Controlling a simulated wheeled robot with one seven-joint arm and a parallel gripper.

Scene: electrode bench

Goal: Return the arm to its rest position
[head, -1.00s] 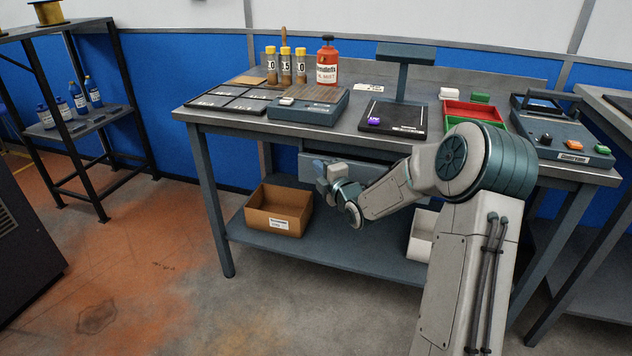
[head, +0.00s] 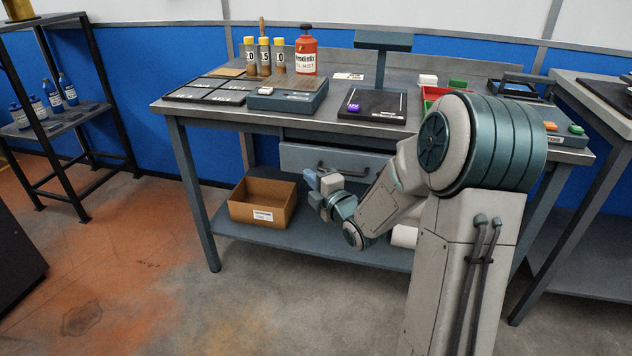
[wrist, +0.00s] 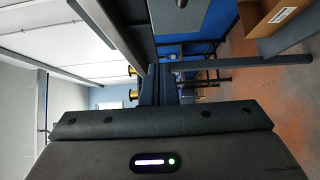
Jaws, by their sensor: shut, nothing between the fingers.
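My arm is bent in front of the workbench (head: 190,113), with the forearm reaching to the left and below the tabletop.
A cardboard box (head: 247,213) stands on the lower shelf behind and left of my gripper. A dark shelf rack (head: 94,80) stands left. The floor between is clear.

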